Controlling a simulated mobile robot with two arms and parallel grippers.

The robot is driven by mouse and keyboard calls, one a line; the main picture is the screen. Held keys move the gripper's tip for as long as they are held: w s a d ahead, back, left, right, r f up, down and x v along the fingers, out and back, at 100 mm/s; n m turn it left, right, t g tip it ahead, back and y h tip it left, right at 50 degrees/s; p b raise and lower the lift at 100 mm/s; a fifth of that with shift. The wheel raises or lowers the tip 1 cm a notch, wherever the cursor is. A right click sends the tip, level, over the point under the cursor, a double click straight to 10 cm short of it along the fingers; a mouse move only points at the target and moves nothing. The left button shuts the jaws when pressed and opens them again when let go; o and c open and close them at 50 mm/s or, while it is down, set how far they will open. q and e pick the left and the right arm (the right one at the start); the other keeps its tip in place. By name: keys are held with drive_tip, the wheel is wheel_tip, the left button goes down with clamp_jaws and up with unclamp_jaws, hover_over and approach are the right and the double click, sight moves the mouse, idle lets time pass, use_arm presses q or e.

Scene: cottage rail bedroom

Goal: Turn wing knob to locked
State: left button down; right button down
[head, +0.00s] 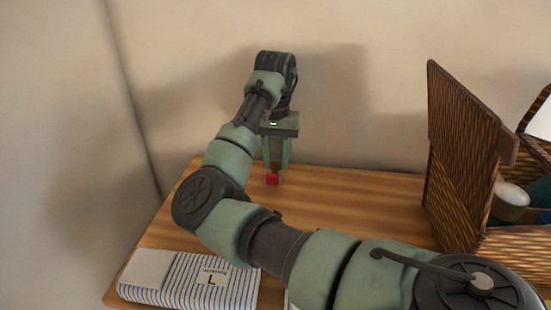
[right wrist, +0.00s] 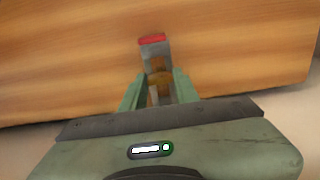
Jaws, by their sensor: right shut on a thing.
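My right gripper (head: 275,167) points straight down over the back of the wooden table. In the right wrist view its fingers (right wrist: 156,92) are shut on a small brass-coloured piece, which looks like the wing knob (right wrist: 158,76). A grey block (right wrist: 154,58) with a red end (right wrist: 152,39) sticks out beyond the fingers. The red end also shows below the fingertips in the head view (head: 272,180). The fingers hide part of the knob, and I cannot tell its exact angle. My left gripper is not in view.
A wicker basket (head: 464,165) with its lid raised stands at the right, with rounded items inside. The wall is close behind the gripper. Bare wooden tabletop (head: 370,205) lies between gripper and basket.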

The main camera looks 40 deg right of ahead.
sight(275, 162)
drive_tip(key=shift+a+f, duration=0.15)
drive_tip(key=shift+f, duration=0.05)
idle(0.3)
drive_tip(key=c, duration=1.1)
unclamp_jaws()
drive_tip(key=shift+o, duration=0.2)
drive_tip(key=shift+r, duration=0.1)
wheel_tip(275, 162, up, 8)
drive_tip(key=shift+f+b, duration=0.1)
drive_tip(key=shift+b, duration=0.6)
